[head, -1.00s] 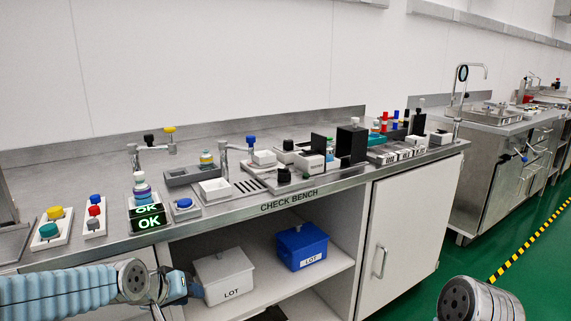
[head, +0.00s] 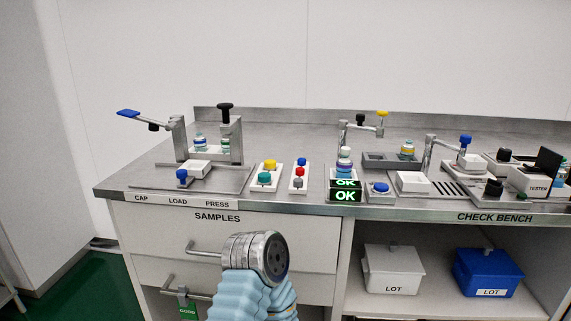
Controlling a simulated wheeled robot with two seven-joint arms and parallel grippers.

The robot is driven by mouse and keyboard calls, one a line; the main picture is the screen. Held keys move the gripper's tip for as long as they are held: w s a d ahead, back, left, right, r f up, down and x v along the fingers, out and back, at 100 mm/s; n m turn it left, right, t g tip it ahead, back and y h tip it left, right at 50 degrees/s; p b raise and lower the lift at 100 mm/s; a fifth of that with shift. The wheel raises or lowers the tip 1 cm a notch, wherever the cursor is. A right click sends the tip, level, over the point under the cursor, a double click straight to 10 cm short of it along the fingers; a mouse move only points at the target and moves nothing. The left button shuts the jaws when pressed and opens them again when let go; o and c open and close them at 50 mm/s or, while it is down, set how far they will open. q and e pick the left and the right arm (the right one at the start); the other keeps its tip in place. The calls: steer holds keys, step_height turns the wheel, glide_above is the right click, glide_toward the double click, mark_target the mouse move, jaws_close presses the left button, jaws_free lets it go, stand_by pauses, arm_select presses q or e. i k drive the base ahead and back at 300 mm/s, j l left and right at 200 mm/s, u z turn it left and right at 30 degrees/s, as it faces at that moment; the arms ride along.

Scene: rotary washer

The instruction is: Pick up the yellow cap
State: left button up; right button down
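A yellow cap (head: 269,164) sits at the back of a small white holder on the bench, in the head view left of centre. A teal cap (head: 264,178) stands in front of it in the same holder. One arm of mine, with a light-blue sleeve and a round metal joint, rises at the bottom, in front of the drawers and below the caps. No gripper fingers are visible on it, so I cannot see any gripper. My other arm is out of the picture.
A second holder carries blue, red (head: 299,172) and grey caps. A lever press (head: 225,135) stands to the left. A vial stands behind a green OK display (head: 345,195). Another yellow knob (head: 382,114) tops a metal post. Drawer handles (head: 203,251) stick out below the bench.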

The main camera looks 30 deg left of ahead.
mark_target(269, 165)
steer(key=u, duration=1.2)
